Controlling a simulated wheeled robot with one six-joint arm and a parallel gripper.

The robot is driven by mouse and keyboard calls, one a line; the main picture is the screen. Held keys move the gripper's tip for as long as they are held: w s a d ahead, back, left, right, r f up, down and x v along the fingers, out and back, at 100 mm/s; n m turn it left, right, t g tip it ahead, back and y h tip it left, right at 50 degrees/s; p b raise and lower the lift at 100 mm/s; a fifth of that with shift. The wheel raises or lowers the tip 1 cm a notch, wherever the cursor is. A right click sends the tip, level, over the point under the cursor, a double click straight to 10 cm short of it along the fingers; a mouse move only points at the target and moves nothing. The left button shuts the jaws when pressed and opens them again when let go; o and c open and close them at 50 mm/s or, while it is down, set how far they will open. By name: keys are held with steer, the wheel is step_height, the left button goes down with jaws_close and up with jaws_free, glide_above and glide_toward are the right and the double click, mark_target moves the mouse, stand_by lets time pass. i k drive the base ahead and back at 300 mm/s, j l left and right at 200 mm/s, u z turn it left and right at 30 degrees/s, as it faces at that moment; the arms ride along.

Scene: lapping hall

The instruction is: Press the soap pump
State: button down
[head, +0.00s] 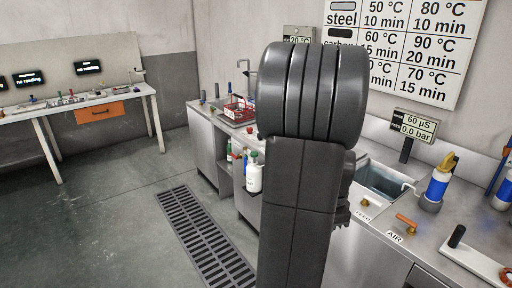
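A blue and white bottle (437,187) with a yellow top stands on the counter at the right. My dark arm fills the middle of the head view and hides part of the counter. A small dark part shows at its right edge, but my gripper's fingers are hidden.
A sink basin (385,182) lies right of my arm, with brass taps and an AIR label in front of it. A red basket (238,110) stands farther back. A floor grate (205,240) runs along the counter. The floor at left is clear up to a workbench (75,106).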

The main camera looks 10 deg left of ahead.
mark_target(254, 155)
steer(key=i+u, duration=0.2)
steer(key=i, duration=0.35)
steer(key=i+u, duration=0.15)
steer(key=i, duration=0.45)
steer(key=i+u, duration=0.2)
steer(key=i, duration=0.35)
steer(key=i+l+u, duration=0.2)
steer(key=i, duration=0.4)
